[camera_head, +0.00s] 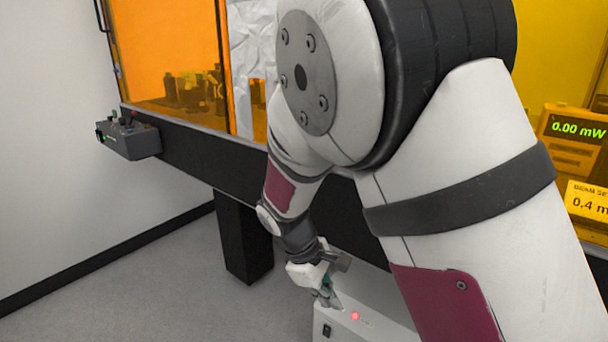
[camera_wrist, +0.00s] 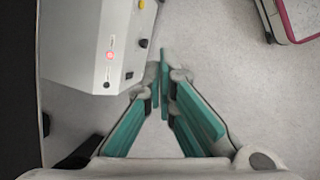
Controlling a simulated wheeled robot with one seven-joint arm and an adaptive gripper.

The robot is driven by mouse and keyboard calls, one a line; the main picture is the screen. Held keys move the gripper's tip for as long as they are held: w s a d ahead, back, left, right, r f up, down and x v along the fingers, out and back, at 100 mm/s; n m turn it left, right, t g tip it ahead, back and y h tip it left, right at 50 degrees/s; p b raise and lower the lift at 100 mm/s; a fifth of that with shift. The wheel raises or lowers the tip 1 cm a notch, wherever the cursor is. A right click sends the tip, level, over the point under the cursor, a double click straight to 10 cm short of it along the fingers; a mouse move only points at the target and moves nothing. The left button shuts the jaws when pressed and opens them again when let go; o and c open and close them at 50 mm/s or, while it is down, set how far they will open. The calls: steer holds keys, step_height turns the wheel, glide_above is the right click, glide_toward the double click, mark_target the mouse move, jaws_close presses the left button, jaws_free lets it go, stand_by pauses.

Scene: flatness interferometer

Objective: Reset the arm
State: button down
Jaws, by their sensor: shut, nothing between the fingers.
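My arm reaches down from the upper right across the head view. My gripper (camera_head: 328,292) is low, beside the top of a light grey box with a red lit light. In the wrist view my gripper (camera_wrist: 163,95) has teal fingers that come together at the tips. It is shut with nothing held. The grey box (camera_wrist: 75,45) stands to the left of the fingers in that view, and the fingertips look just off its side. Whether they touch it I cannot tell.
The grey box (camera_head: 378,327) stands in front of the dark table frame. A dark table leg (camera_head: 243,240) reaches the floor (camera_head: 170,290). A control box (camera_head: 130,138) hangs at the left. Orange panels (camera_head: 170,45) enclose the table top. A display (camera_head: 577,129) reads 0.00 mW. Open floor lies at the lower left.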

steer(key=s+d+r+m+y, duration=0.25)
steer(key=s+d+r, duration=0.25)
steer(key=s+r, duration=0.25)
steer(key=s+d+r+m+y, duration=0.1)
steer(key=s+d+r+m, duration=0.3)
steer(key=s+d+r, duration=0.3)
steer(key=s+d+r+m, duration=0.1)
steer(key=s+r+m, duration=0.15)
steer(key=s, duration=0.55)
steer(key=s+d+r+m, duration=0.1)
steer(key=s+m, duration=0.2)
steer(key=s, duration=0.6)
step_height(320, 180, up, 24)
steer(key=t+p, duration=0.3)
steer(key=p, duration=1.9)
steer(key=shift+t+y, duration=0.4)
steer(key=shift+y, duration=0.05)
steer(key=shift+w+f, duration=0.1)
steer(key=shift+w, duration=0.05)
